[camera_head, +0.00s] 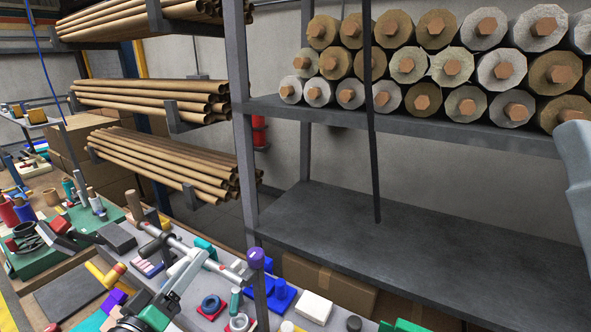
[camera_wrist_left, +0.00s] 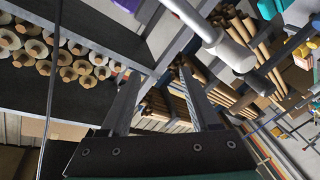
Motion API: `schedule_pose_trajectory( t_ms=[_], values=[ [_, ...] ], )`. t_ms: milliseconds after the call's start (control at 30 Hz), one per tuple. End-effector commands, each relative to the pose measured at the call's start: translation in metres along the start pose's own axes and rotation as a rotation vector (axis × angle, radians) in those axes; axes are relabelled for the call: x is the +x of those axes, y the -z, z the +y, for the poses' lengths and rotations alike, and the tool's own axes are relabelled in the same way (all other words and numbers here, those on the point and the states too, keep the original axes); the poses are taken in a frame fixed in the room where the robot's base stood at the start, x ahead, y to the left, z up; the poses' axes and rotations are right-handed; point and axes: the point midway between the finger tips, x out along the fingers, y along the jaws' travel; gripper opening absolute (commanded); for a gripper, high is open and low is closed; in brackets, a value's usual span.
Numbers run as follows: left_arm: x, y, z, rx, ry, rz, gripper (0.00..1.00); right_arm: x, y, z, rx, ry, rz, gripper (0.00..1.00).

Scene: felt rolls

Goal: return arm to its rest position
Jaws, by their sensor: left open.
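My left gripper (camera_head: 190,264) is low in the head view, left of centre. Its grey fingers point up and right over the cluttered bench. In the left wrist view my left gripper (camera_wrist_left: 160,75) shows two dark fingers spread apart, with nothing between them. The felt rolls (camera_head: 408,65) lie stacked on the upper shelf at right, end-on, with brown cores showing. They also appear in the left wrist view (camera_wrist_left: 72,55) at upper left, well away from the fingers. My right gripper is not in view.
A dark shelf rack (camera_head: 240,120) stands right of the gripper, its lower shelf (camera_head: 420,240) bare. Long brown tubes (camera_head: 165,160) lie on racks at left. The bench holds a purple-ended bar (camera_head: 256,258), a white block (camera_head: 314,307), rings and other small items close to the gripper.

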Motion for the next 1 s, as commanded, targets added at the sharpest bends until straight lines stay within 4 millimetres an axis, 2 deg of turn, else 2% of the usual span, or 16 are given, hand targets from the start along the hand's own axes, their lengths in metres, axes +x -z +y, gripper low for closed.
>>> schedule_pose_trajectory(
  t_ms=[33, 100, 167, 200, 267, 300, 367, 400, 467, 500, 533, 800, 900, 1000],
  values=[
    [-0.004, 0.021, 0.044, 0.066, -0.071, 0.061, 0.62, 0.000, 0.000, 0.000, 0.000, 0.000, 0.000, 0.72],
    [-0.018, 0.050, 0.099, 0.158, -0.155, 0.156, 0.62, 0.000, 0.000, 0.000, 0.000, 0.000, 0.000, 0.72],
    [-0.036, 0.074, 0.143, 0.235, -0.218, 0.250, 0.62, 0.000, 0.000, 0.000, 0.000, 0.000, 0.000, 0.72],
    [-0.051, 0.089, 0.170, 0.285, -0.256, 0.317, 0.62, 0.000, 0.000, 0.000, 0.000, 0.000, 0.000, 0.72],
    [-0.078, 0.112, 0.205, 0.358, -0.299, 0.425, 0.62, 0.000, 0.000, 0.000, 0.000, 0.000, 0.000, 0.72],
    [-0.098, 0.127, 0.224, 0.405, -0.319, 0.502, 0.62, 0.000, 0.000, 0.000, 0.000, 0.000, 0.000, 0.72],
    [-0.131, 0.149, 0.246, 0.477, -0.331, 0.624, 0.62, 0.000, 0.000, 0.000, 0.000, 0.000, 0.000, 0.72],
    [-0.155, 0.164, 0.253, 0.534, -0.317, 0.712, 0.62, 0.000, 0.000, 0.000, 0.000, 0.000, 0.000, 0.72],
    [-0.191, 0.182, 0.255, 0.663, -0.242, 0.854, 0.62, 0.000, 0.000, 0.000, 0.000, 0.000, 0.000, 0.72],
    [-0.185, 0.199, 0.268, 0.725, -0.205, 0.854, 0.62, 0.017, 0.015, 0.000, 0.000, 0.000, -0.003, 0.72],
    [-0.184, 0.215, 0.281, 0.717, -0.210, 0.848, 0.62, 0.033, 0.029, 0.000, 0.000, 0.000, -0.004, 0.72],
    [-0.184, 0.300, 0.355, 0.712, -0.213, 0.841, 0.62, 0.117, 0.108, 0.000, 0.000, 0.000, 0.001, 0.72],
    [-0.185, 0.325, 0.376, 0.712, -0.213, 0.840, 0.62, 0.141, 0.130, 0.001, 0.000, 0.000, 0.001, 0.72],
    [-0.185, 0.337, 0.387, 0.711, -0.213, 0.839, 0.62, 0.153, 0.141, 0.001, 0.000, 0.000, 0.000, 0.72]
  ],
)
